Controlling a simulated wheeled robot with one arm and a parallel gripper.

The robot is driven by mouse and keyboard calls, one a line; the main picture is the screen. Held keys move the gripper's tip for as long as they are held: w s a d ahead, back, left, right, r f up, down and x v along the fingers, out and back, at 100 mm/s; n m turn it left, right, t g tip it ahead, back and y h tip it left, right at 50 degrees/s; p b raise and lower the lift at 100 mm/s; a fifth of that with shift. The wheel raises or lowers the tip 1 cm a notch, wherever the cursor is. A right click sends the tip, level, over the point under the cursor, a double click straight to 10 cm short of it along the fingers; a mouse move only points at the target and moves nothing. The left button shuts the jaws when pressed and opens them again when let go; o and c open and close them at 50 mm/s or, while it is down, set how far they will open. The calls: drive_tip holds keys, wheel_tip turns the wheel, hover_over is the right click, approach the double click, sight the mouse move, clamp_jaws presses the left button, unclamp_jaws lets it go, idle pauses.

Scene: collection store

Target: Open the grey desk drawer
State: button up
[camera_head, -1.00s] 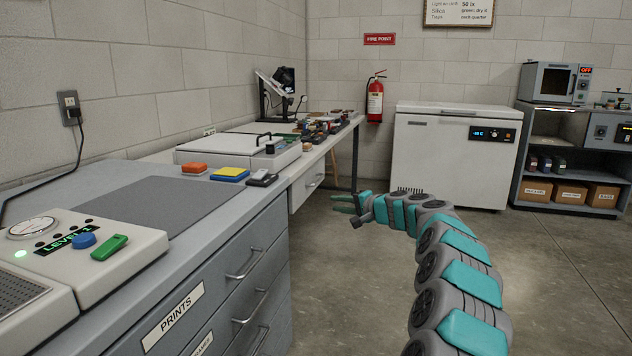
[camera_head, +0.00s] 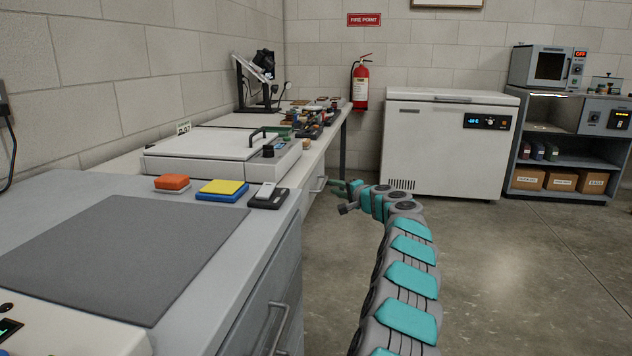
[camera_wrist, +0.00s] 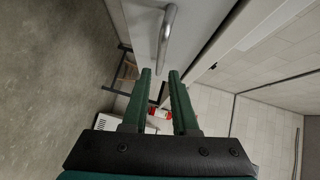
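The grey desk drawer (camera_wrist: 197,28) shows its pale front in the wrist view, with a curved metal bar handle (camera_wrist: 166,40). The drawer looks shut.
A grey cabinet (camera_head: 262,290) with bar handles stands at the near left. A bench (camera_head: 325,150) runs along the wall, bearing a lidded box (camera_head: 205,148) and small items. A white chest freezer (camera_head: 445,150) stands behind my arm. The floor (camera_head: 500,270) on the right is clear.

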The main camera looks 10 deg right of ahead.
sight(324, 182)
drive_tip(key=shift+p+x, duration=1.65)
drive_tip(key=shift+x, duration=1.9)
drive_tip(key=shift+a, duration=0.1)
clamp_jaws()
